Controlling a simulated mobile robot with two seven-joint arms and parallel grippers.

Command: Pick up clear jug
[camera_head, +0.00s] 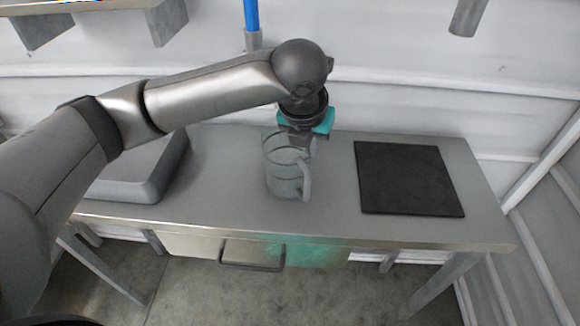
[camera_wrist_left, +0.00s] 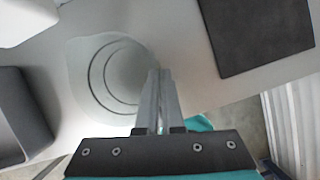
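The clear jug (camera_head: 284,178) stands upright on the grey table, its handle toward the right and front. In the left wrist view it shows as a faint see-through shape with rings (camera_wrist_left: 108,72), just left of the fingers. My left gripper (camera_head: 308,150) points down at the jug's right rim, just above the handle. In the left wrist view its two fingers (camera_wrist_left: 161,72) lie side by side with almost no gap. They hide part of the jug's right side, and I see no part of it clearly pinched between them. My right gripper is not in view.
A black square mat (camera_head: 408,178) lies on the table (camera_head: 338,215) to the right. A grey tray-like box (camera_head: 135,172) stands at the left, under my left arm. A drawer with a dark handle (camera_head: 252,256) is in the table's front. A blue pole (camera_head: 251,15) stands behind.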

